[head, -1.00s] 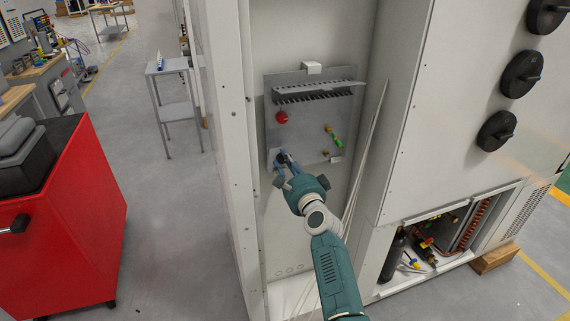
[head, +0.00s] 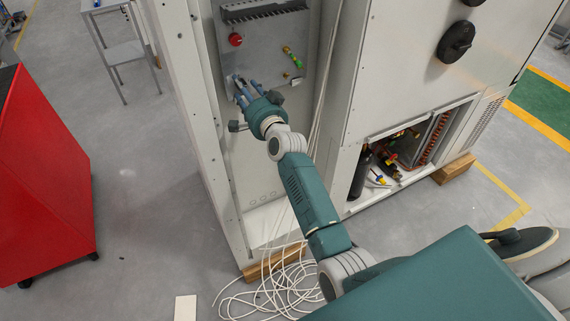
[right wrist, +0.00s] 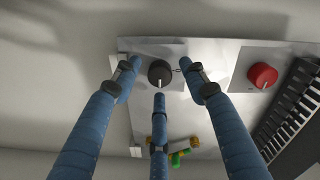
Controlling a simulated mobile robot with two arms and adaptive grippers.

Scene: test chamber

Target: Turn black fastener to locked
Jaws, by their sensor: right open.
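The black fastener (right wrist: 160,73) is a round dark knob with a white pointer mark, on a metal panel (right wrist: 140,120) in the right wrist view. The mark points down in that picture. My right gripper (right wrist: 158,80) is open, with three blue fingers spread to the left, right and below the knob. I see gaps between the fingertips and the knob; depth is hard to judge. In the head view, my right gripper (head: 239,86) is at the lower left of the panel (head: 262,60), and its fingers largely hide the knob. My left gripper is not in view.
A red knob (head: 236,40) and small green and yellow parts (head: 292,57) sit on the same panel. A black slotted rail (head: 265,12) runs along its top. Cabinet walls flank the panel. White cables (head: 275,290) lie coiled on the floor. A red cabinet (head: 45,185) stands left.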

